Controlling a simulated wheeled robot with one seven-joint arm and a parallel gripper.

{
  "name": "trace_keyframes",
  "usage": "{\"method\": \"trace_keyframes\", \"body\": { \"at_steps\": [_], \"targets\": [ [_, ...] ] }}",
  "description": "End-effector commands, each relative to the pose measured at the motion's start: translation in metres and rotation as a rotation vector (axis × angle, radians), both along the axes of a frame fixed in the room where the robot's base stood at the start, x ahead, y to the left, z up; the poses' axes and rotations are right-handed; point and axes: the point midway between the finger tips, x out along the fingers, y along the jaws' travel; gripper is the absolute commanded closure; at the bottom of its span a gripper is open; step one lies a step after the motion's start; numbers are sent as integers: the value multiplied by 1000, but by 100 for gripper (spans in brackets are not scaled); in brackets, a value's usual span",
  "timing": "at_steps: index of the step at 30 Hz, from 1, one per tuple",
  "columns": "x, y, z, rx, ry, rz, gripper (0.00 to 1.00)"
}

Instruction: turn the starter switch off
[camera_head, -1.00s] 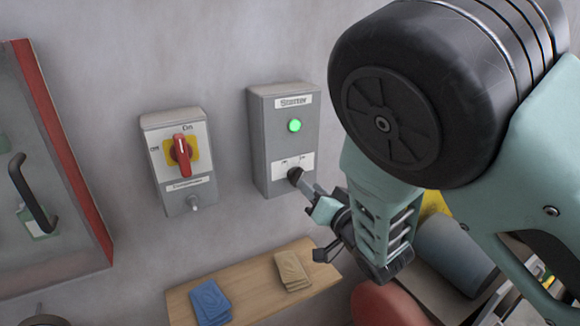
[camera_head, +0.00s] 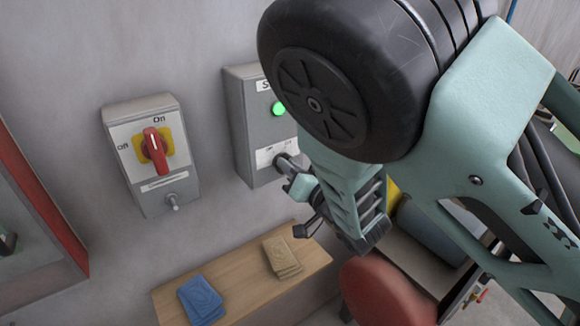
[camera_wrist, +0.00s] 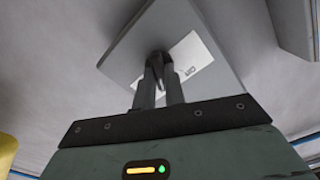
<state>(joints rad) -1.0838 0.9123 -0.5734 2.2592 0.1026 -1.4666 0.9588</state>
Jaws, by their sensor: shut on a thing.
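The starter switch (camera_wrist: 157,56) is a small dark knob on the white label plate of a grey wall box (camera_head: 242,130). In the wrist view my gripper (camera_wrist: 159,66) has its two fingers closed around this knob. I cannot make out which way the knob points. The green lamp (camera_head: 278,108) above it is lit. My arm hides the box's right side and part of its top label.
A second grey box (camera_head: 152,187) to the left carries a red handle (camera_head: 155,150) on a yellow plate, upright toward "On". A wooden shelf (camera_head: 240,290) below holds blue cards (camera_head: 201,299) and tan cards (camera_head: 282,257). A red rounded object (camera_head: 385,293) is at lower right.

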Motion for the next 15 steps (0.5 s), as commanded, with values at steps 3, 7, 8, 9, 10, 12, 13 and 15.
{"method": "trace_keyframes", "body": {
  "at_steps": [3,7,8,9,10,12,13,15],
  "targets": [
    [0,0,0,-2,-1,0,100],
    [0,0,-1,-17,-12,0,100],
    [0,0,-1,-23,-16,0,100],
    [0,0,-1,-33,-25,0,100],
    [0,0,-1,-43,-32,0,100],
    [0,0,-1,-70,-51,-1,100],
    [0,0,-1,-85,-62,-1,100],
    [0,0,-2,-123,-89,-2,100]
  ]
}}
